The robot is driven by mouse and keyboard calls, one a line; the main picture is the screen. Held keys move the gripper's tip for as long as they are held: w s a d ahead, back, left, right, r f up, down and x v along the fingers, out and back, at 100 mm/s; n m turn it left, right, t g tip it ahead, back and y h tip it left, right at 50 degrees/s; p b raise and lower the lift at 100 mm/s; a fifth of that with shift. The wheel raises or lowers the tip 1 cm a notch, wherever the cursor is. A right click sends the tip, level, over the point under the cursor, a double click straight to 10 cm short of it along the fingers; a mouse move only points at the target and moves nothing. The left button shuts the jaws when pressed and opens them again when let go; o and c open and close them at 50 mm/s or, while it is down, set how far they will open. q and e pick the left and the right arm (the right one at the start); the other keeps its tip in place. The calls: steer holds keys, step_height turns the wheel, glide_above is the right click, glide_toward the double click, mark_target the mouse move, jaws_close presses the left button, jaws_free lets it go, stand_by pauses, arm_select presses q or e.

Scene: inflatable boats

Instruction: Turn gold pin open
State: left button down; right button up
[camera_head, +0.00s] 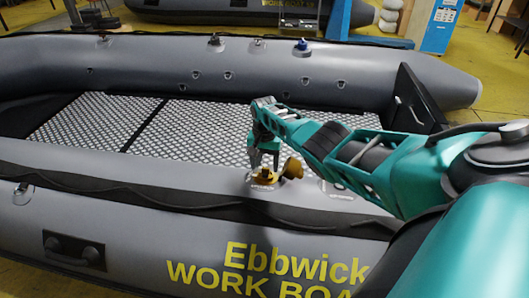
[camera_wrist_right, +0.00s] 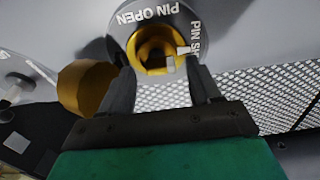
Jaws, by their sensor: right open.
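The gold pin (camera_head: 264,177) sits in a valve on the near grey tube of the inflatable boat. In the right wrist view the gold pin (camera_wrist_right: 157,48) is inside a grey ring (camera_wrist_right: 119,40) marked "PIN OPEN" and "PIN S…", the rest cut off. A gold cap (camera_wrist_right: 84,86) lies to its left; in the head view the cap (camera_head: 292,168) is just right of the pin. My right gripper (camera_head: 265,158) points down over the valve. In the wrist view its two fingers (camera_wrist_right: 160,80) are apart, at the near side of the pin; contact is unclear. My left gripper is out of view.
The grey boat tube (camera_head: 130,190) runs across the front, with a black handle (camera_head: 74,250) and a dark rope strip. A patterned floor (camera_head: 190,125) lies behind the valve. A black transom (camera_head: 412,95) stands to the right. Above the tube is free room left of my arm.

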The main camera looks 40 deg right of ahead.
steer(key=shift+f, duration=0.55)
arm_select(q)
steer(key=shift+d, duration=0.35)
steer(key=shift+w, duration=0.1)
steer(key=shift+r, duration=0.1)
arm_select(e)
steer(key=shift+c, duration=0.4)
steer(key=c, duration=1)
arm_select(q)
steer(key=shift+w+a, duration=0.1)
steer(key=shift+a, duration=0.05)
arm_select(e)
steer(key=shift+o, duration=0.2)
